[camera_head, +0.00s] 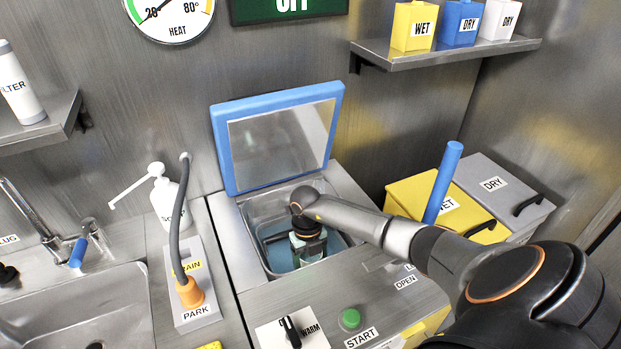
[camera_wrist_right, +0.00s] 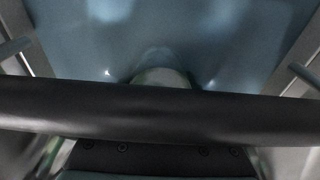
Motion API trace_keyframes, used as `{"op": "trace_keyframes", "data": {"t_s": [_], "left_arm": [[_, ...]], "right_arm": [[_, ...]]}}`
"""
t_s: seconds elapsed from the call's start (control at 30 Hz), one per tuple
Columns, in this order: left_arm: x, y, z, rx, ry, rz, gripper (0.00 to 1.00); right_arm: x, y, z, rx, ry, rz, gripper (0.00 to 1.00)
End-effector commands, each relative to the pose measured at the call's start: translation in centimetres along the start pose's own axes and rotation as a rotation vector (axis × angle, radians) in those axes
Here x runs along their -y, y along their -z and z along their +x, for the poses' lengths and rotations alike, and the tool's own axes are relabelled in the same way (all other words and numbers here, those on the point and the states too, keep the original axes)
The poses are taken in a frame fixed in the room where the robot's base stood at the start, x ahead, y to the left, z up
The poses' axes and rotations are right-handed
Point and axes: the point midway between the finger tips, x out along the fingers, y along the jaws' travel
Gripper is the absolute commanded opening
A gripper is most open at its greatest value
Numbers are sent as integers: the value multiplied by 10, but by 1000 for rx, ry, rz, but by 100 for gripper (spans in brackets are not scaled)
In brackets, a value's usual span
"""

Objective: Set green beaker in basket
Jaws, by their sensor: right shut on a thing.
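My right gripper (camera_head: 309,247) reaches down inside the open square metal basin (camera_head: 250,217). It is shut on a pale green, see-through thing, most likely the green beaker (camera_wrist_right: 160,77). In the wrist view only a curved part of the beaker shows behind a dark bar that crosses the picture. In the head view, my gripper covers most of it. Bluish water or a blue floor shows around it in the basin. I cannot make out a separate basket, or whether the beaker touches the bottom. My left gripper is not in view.
The blue-framed lid (camera_head: 218,130) stands open behind the basin. In front are a WARM knob (camera_head: 290,331) and green START button (camera_head: 350,319). A hose on a PARK stand (camera_head: 196,313) and sink (camera_head: 95,300) are left. A yellow WET bin (camera_head: 415,192) and grey DRY bin (camera_head: 510,206) are right.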

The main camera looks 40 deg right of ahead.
Motion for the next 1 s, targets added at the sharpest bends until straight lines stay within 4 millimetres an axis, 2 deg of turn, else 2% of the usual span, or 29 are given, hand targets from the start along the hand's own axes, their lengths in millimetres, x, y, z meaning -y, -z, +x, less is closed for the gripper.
{"op": "trace_keyframes", "data": {"t_s": [0.23, 0.27, 0.5, 0.77, 0.93, 1.0], "left_arm": [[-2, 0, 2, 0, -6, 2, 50], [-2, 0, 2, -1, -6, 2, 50], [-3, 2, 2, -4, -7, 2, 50], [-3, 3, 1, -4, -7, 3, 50], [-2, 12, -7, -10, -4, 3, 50], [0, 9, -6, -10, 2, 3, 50]], "right_arm": [[0, -1, 5, 0, 1, 1, 16], [0, -1, 5, 0, 1, 1, 72], [0, -1, 4, 0, 0, 1, 99], [0, -1, 3, 0, 0, 0, 100], [-1, 1, -13, 1, -3, 0, 100], [1, -1, -24, 5, 0, 0, 100]]}}
